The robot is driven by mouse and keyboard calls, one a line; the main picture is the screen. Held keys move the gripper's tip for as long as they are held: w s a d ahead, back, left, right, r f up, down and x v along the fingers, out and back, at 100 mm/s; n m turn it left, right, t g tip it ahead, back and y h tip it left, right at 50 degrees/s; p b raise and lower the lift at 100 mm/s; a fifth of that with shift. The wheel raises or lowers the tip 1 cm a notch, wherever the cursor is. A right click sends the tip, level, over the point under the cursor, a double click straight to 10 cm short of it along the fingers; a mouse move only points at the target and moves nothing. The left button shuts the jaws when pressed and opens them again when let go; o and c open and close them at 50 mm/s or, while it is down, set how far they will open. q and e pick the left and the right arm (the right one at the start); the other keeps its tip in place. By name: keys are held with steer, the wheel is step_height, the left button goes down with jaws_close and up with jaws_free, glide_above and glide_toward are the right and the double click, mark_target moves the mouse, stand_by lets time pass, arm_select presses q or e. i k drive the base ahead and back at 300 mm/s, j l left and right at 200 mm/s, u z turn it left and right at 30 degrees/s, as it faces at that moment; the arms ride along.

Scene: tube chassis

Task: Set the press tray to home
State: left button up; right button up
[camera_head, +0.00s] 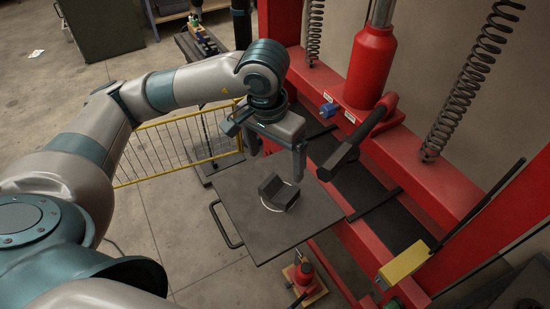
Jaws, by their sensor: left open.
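The press tray (236,208) is a flat dark grey plate with a black bar handle (226,226) on its left side. It juts out from the red press (375,165) to the left. A dark V-shaped block (279,190) sits on the tray, on a pale ring mark. My left gripper (276,163) points down above the tray's back part, just behind the block. Its fingers are apart with nothing seen between them. Whether the fingertips touch the tray I cannot tell. My right gripper is not in view.
A red bottle jack (372,68) and coil springs (470,80) hang in the press frame. A black lever (357,140) reaches toward the tray. A small red jack (304,275) stands below. A yellow barrier (172,148) stands behind. The floor left of the tray is clear.

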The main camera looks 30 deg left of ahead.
mark_target(267, 232)
steer(key=u, duration=1.4)
